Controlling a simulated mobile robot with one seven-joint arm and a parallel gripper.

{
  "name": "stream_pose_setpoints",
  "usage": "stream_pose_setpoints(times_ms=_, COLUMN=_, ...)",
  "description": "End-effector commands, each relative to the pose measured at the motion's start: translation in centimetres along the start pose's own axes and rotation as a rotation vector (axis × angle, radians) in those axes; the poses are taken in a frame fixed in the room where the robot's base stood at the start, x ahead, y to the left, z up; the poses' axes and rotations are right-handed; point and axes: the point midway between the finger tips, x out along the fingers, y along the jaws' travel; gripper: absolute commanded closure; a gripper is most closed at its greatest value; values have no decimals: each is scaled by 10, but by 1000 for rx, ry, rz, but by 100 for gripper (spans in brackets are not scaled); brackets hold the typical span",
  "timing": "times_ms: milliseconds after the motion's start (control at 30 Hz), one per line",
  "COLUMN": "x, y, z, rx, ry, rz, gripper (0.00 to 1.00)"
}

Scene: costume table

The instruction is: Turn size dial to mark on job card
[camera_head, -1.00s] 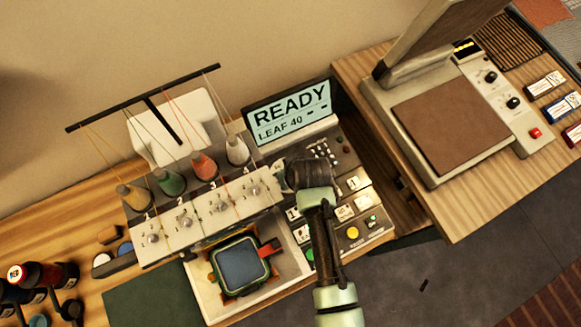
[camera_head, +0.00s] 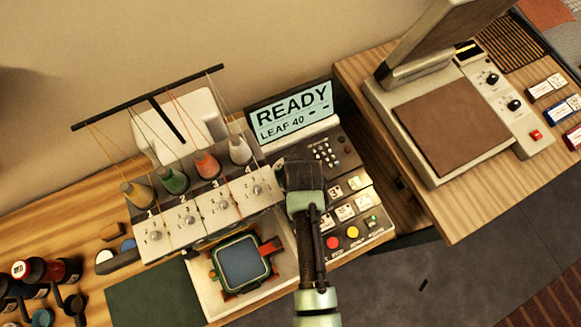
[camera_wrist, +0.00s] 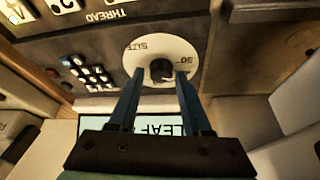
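The size dial (camera_wrist: 185,52) shows in the wrist view as a pale disc marked SIZE, upside down, with a dark knob (camera_wrist: 161,70) at its centre. My gripper (camera_wrist: 161,77) is open, with one blue fingertip on each side of the knob. Small gaps show between the fingertips and the knob; I cannot tell the depth between them. In the head view my gripper (camera_head: 300,172) is over the left part of the machine's control panel and hides the dial. I cannot make out a job card in either view.
The screen (camera_head: 290,112) behind the panel reads READY, LEAF 40. A keypad (camera_head: 325,152), red button (camera_head: 333,242) and yellow button (camera_head: 352,232) are near my arm. Thread cones and the hoop (camera_head: 243,262) stand left. A heat press (camera_head: 450,120) stands right.

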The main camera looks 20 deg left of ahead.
Motion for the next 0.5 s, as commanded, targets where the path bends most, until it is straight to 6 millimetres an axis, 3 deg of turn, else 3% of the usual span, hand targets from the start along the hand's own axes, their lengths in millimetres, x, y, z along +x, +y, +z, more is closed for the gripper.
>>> stream_pose_setpoints(times_ms=100, x=0, y=0, z=1, rx=0, ry=-2, rz=-1, gripper=34)
stream_pose_setpoints(times_ms=500, x=2, y=0, z=2, rx=-34, ry=-6, rz=-14, gripper=34)
